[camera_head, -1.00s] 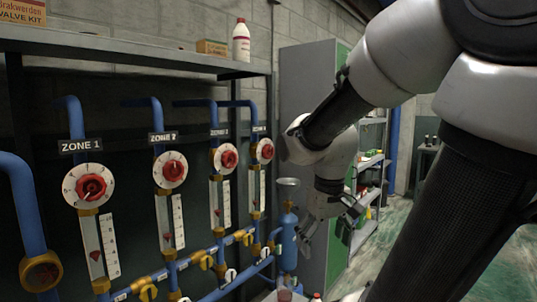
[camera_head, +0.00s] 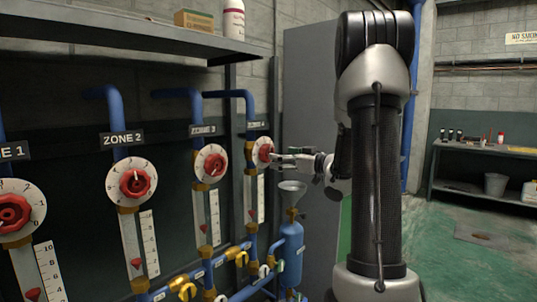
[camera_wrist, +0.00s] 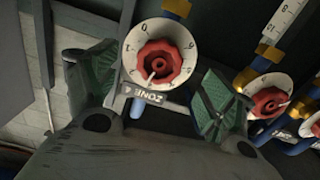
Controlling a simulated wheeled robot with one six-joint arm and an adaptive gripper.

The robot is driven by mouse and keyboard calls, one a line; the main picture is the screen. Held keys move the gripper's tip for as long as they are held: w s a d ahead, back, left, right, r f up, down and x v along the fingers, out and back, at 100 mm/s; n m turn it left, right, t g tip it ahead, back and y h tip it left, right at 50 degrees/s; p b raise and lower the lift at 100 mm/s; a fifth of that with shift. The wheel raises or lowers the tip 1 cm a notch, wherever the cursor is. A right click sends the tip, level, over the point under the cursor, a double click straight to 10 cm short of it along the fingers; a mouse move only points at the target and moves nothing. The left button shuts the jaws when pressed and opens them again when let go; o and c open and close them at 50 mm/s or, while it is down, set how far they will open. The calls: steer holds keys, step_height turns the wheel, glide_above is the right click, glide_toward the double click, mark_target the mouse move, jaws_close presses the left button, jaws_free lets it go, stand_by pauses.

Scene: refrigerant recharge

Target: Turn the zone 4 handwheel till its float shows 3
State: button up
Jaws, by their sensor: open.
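The zone 4 handwheel (camera_head: 264,151) is a red knob on a white numbered dial, at the right end of the pipe row. In the wrist view the handwheel (camera_wrist: 158,62) appears upside down above its ZONE 4 label (camera_wrist: 150,91), with a white mark on its lower left. Below the dial, in the head view, a clear float tube (camera_head: 256,190) has a white scale and a red float low in it; its reading is too small to tell. My gripper (camera_head: 292,157) is open, just right of the dial. Its fingers flank the handwheel in the wrist view, apart from it.
The zone 3 handwheel (camera_head: 211,165) and zone 2 handwheel (camera_head: 133,182) are to the left. A blue cylinder (camera_head: 290,245) with a funnel (camera_head: 291,188) stands below my gripper. A grey cabinet (camera_head: 312,100) is behind; a shelf (camera_head: 120,45) runs above.

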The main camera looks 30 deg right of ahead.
mark_target(267, 154)
steer(key=x, duration=0.7)
steer(key=shift+w+a+r, duration=0.15)
steer(key=shift+w+r, duration=0.05)
steer(key=shift+w, duration=0.15)
